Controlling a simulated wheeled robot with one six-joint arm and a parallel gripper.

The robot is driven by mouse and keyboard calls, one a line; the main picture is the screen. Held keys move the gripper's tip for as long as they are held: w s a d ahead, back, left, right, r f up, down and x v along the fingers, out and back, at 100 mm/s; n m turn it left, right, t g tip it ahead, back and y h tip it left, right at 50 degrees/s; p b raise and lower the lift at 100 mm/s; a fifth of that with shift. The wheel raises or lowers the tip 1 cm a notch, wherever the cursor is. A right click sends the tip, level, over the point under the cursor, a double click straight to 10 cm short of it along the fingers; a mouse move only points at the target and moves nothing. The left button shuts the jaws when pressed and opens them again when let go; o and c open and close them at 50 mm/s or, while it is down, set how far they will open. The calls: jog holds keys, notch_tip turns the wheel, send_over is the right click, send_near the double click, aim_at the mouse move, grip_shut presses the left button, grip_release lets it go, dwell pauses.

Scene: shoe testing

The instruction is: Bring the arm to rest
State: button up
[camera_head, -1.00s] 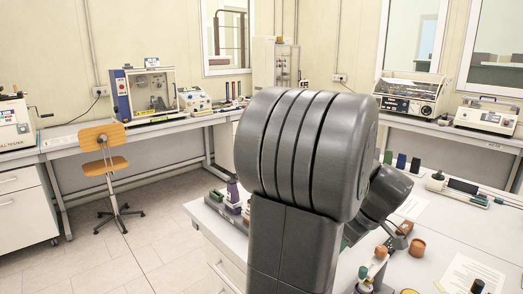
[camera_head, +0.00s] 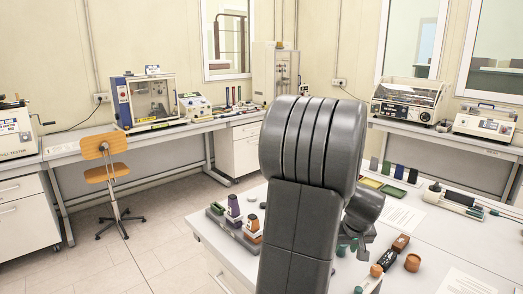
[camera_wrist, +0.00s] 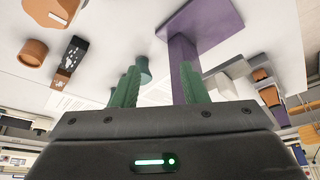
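My arm (camera_head: 312,150) rises upright in the middle of the head view, in front of the table (camera_head: 455,245), with its forward link bent down behind it. In the wrist view my gripper (camera_wrist: 160,88) shows two green fingers standing apart, with nothing visibly clasped between them. A purple post with a flat plate (camera_wrist: 205,22) shows behind the right finger; I cannot tell how far off it is. In the head view the arm hides most of the gripper.
A tray with purple and orange items (camera_head: 241,236) lies left of my arm. A brown cup (camera_head: 412,262), a dark brown block (camera_head: 400,243) and an orange-topped piece (camera_head: 376,271) are at right. A chair (camera_head: 106,172) stands on open floor at left.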

jog(key=shift+w+d+m, duration=0.2)
jog(key=shift+m, duration=0.1)
dwell(0.4)
